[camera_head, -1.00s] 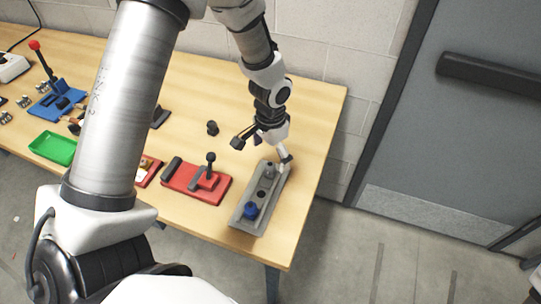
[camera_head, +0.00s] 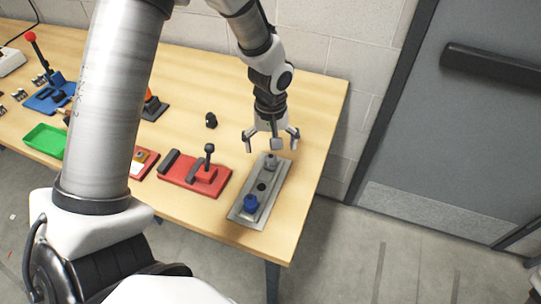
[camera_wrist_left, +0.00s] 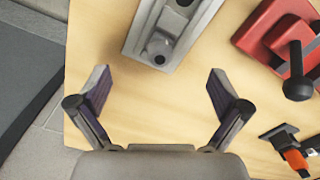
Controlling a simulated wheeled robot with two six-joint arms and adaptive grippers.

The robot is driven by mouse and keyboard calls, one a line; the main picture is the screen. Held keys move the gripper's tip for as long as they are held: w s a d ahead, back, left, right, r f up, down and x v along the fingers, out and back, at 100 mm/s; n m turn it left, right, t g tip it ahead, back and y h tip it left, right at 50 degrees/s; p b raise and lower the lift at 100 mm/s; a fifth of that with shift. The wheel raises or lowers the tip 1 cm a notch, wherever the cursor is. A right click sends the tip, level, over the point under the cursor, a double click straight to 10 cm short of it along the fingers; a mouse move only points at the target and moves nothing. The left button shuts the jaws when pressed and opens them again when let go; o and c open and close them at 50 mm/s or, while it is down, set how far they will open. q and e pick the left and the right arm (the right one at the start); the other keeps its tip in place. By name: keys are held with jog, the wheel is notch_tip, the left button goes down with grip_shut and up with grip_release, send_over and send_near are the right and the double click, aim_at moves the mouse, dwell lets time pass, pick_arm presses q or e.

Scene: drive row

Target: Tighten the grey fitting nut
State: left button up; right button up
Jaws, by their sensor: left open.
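The grey fitting nut (camera_head: 271,161) sits at the far end of a long grey plate (camera_head: 240,214) near the table's right end. In the left wrist view the nut (camera_wrist_left: 159,48) is a round grey piece near the plate's end, ahead of and between the spread fingers. My left gripper (camera_head: 270,139) is open and empty, just beyond and above the nut; it also shows in the left wrist view (camera_wrist_left: 157,88). I see no contact between fingers and nut. A blue nut (camera_head: 250,203) sits at the plate's near end. My right gripper is not in view.
A red base with a black-knobbed lever (camera_head: 207,170) lies left of the plate. A small dark piece (camera_head: 211,120) stands behind it. A green tray (camera_head: 45,140) and a blue fixture (camera_head: 48,98) are further left. Bare table lies right of the plate.

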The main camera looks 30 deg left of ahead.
aim_at(271, 156)
pick_arm(q)
jog(key=shift+f, duration=0.1)
jog(key=shift+f+b, duration=1.45)
jog(key=shift+f, duration=0.7)
jog(key=c, duration=1.7)
jog(key=shift+r, duration=0.1)
